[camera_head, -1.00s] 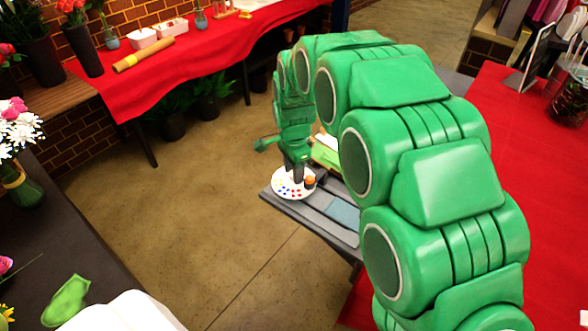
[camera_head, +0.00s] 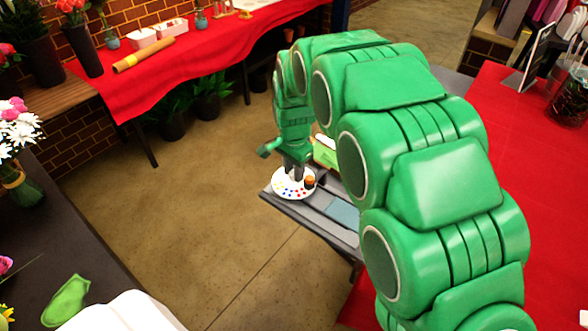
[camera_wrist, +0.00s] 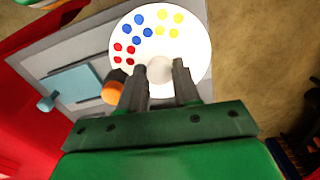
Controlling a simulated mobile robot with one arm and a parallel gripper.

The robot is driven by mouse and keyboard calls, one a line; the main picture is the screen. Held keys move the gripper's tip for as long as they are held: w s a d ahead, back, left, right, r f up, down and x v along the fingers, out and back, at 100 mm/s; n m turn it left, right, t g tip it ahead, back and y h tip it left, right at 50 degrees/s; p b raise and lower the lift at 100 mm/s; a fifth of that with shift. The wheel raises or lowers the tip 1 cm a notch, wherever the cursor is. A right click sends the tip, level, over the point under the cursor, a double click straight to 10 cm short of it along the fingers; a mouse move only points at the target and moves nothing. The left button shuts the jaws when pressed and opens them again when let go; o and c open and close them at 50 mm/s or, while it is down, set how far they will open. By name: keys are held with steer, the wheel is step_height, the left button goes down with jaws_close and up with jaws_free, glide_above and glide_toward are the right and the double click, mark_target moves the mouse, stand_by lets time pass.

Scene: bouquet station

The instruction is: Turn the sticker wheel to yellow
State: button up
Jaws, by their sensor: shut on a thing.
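The sticker wheel (camera_head: 283,189) is a white disc with red, blue and yellow dots, lying on a grey stand. In the wrist view the wheel (camera_wrist: 190,62) has red dots at the left, blue at the upper left and yellow at the upper right. A pale round knob (camera_wrist: 160,69) stands at its middle. My gripper (camera_wrist: 160,78) has one finger on each side of the knob and is shut on it. In the head view my gripper (camera_head: 294,172) points down over the wheel. My fingers hide the near part of the disc.
An orange round piece (camera_wrist: 112,92) with a dark part sits beside the wheel's edge. A blue-grey pad (camera_wrist: 76,88) lies on the grey stand (camera_head: 318,217). A green and cream item (camera_head: 326,152) is behind. A red-covered table (camera_head: 520,180) is at the right.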

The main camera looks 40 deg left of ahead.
steer(key=n, duration=0.5)
steer(key=shift+n, duration=0.3)
steer(key=n, duration=1.1)
steer(key=shift+n, duration=0.4)
steer(key=n, duration=0.5)
steer(key=shift+n, duration=0.3)
steer(key=o, duration=0.8)
steer(key=shift+c, duration=0.2)
steer(key=shift+r, duration=0.1)
